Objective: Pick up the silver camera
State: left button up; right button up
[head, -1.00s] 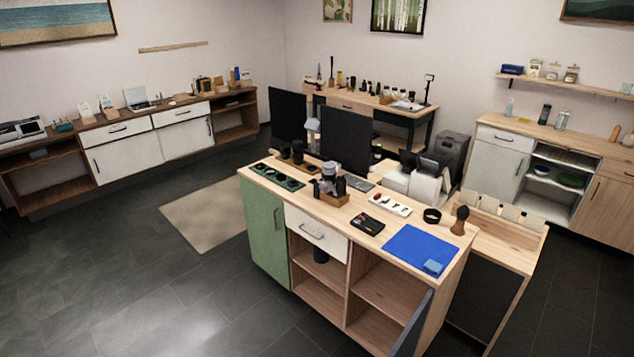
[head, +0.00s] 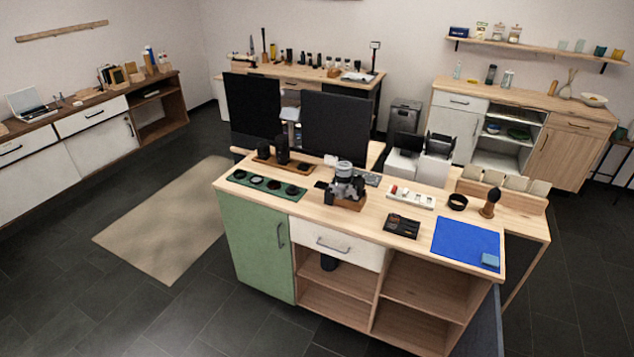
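The silver camera (head: 345,182), silver and black with a lens assembly on top, sits on a small wooden block (head: 346,202) on the wooden counter (head: 390,245). It stands near the middle of the counter, in front of a black monitor (head: 335,128). Neither of my grippers shows in the head view.
Left of the camera lies a green tray (head: 266,185) with dark round parts, and dark lenses (head: 282,150) stand behind it. To the right are a black tool case (head: 402,226), a white tray (head: 411,197) and a blue mat (head: 465,243). Dark floor (head: 180,320) is open at the front left.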

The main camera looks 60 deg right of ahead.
aim_at(339, 192)
jog(key=u, duration=0.05)
jog(key=i, duration=0.2)
jog(key=z, duration=2.5)
jog(key=i, duration=1.65)
